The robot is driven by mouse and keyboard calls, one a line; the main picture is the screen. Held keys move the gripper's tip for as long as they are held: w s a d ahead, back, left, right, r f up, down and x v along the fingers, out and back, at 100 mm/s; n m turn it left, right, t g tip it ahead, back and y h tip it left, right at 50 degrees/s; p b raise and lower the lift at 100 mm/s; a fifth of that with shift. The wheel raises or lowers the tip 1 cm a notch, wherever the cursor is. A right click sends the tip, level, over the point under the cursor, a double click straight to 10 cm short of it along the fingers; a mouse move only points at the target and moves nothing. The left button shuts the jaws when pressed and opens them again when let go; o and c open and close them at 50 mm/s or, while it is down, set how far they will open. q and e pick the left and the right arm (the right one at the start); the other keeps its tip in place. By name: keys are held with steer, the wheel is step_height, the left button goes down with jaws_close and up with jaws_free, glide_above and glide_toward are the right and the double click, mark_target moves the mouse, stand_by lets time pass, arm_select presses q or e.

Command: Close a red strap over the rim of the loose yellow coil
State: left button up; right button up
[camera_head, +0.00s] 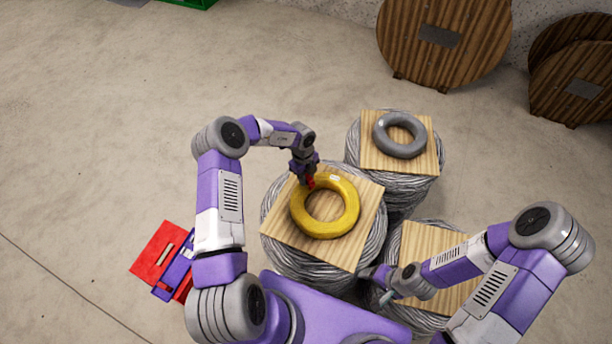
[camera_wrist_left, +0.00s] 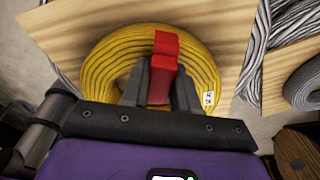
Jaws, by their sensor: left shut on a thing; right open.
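The yellow coil (camera_head: 347,222) lies flat on a square wooden board on top of a grey cable bundle, near the middle of the head view. It also shows in the left wrist view (camera_wrist_left: 98,68), with a small white label on its rim. My left gripper (camera_head: 309,180) is at the coil's upper left rim, shut on a red strap (camera_wrist_left: 165,50). In the left wrist view the strap stands up between the fingers (camera_wrist_left: 160,85), in front of the rim; I cannot tell whether it touches the coil. My right gripper (camera_head: 376,283) is low by the lower right board, open.
A grey coil (camera_head: 399,135) lies on another board at the upper right. A third board (camera_head: 425,240) is at the lower right, partly behind my right arm. Red and purple cases (camera_head: 157,250) lie on the floor at left. Wooden reels (camera_head: 440,40) stand at the back wall.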

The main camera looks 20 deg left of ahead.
arm_select(q)
steer(key=shift+r+p, duration=0.3)
steer(key=shift+r, duration=0.15)
stand_by(0.3)
steer(key=shift+f, duration=0.2)
stand_by(0.3)
steer(key=shift+f+b, duration=0.4)
steer(key=shift+f, duration=0.25)
steer(key=shift+f, duration=0.2)
steer(key=shift+r, duration=0.2)
steer(key=shift+r+p, duration=0.4)
steer(key=shift+r, duration=0.05)
steer(key=shift+f, duration=0.45)
stand_by(1.3)
steer(key=o, duration=1.2)
